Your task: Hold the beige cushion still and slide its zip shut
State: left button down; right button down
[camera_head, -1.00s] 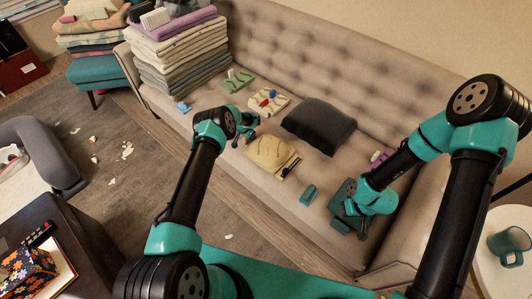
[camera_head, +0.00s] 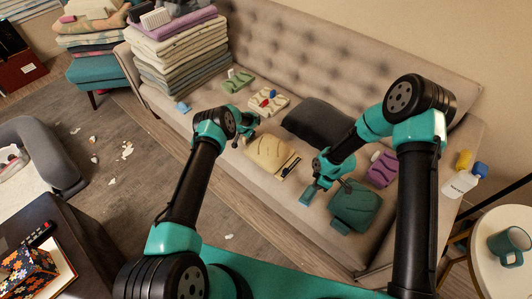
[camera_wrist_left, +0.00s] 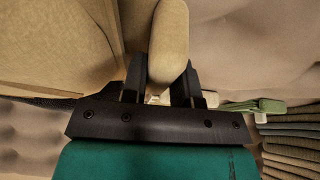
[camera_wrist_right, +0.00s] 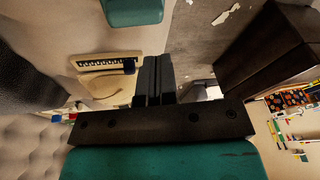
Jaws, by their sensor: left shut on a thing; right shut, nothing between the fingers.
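The beige cushion (camera_head: 266,153) lies on the sofa seat, with a dark zip (camera_head: 291,167) along its right side.
A small teal block (camera_head: 306,197) lies near the right gripper. A dark green pouch (camera_head: 355,207), a purple item (camera_head: 383,168) and a dark cushion (camera_head: 312,118) lie around it. Folded cloths (camera_head: 175,55) are stacked at the sofa's left.

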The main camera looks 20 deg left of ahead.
pick_arm(q)
jog(key=shift+s+f, duration=0.1)
pick_arm(e)
jog(key=w+a+n+h, duration=0.1)
jog(key=w+a+n, duration=0.4)
jog(key=a+n, duration=0.2)
jog(key=w+a+f+n+t+h, duration=0.1)
jog(key=w+a+n+h, duration=0.1)
jog(key=w+a+n, duration=0.3)
jog(key=shift+w+a+f+n, duration=0.15)
jog(key=shift+w+a+n, duration=0.05)
jog(key=shift+a+n, duration=1.25)
jog(key=shift+a, duration=0.15)
pick_arm(q)
jog(key=c, duration=1.4)
grip_release()
grip_shut()
pick_arm(e)
jog(key=c, duration=1.8)
grip_release()
